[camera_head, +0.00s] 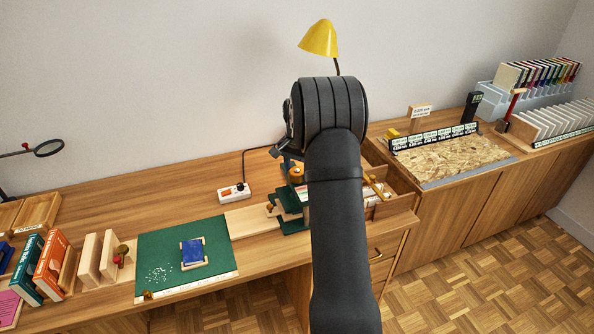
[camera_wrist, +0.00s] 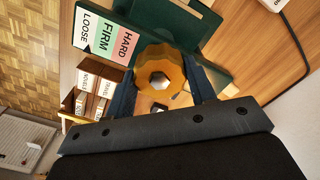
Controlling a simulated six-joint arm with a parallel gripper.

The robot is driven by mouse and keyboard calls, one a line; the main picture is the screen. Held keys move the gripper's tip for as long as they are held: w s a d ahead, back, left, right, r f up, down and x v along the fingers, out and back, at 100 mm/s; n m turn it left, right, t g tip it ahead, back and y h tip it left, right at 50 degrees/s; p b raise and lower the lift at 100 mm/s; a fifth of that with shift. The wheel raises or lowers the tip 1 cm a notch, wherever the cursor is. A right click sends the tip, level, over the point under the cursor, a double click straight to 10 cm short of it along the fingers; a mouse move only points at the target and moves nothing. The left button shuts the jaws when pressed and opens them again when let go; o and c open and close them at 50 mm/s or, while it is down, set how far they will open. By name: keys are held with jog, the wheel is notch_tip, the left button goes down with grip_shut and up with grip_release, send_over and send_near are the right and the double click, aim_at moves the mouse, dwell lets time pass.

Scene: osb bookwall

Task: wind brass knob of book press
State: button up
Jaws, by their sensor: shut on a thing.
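The brass knob (camera_wrist: 160,72) shows in the wrist view as a faceted golden ring around a grey centre. My gripper (camera_wrist: 157,70) is shut on it, with one dark blue finger on each side. In the head view the knob (camera_head: 296,172) shows partly, left of my arm, with my gripper (camera_head: 290,163) over it. The dark green book press (camera_wrist: 172,25) lies below the knob; in the head view its left edge (camera_head: 287,207) shows and my arm hides the rest. A label plate (camera_wrist: 107,38) beside the knob reads LOOSE, FIRM, HARD.
A white power strip (camera_head: 234,192) and a green mat (camera_head: 163,244) with a small blue book (camera_head: 193,252) lie left. A yellow lamp (camera_head: 319,38) stands behind. The bench between strip and mat is clear.

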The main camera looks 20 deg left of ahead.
jog(key=m, duration=0.3)
jog(key=shift+r+m, duration=0.1)
jog(key=shift+m, duration=2.1)
jog(key=o, duration=1)
notch_tip(320, 180, up, 17)
jog(key=shift+r, duration=0.2)
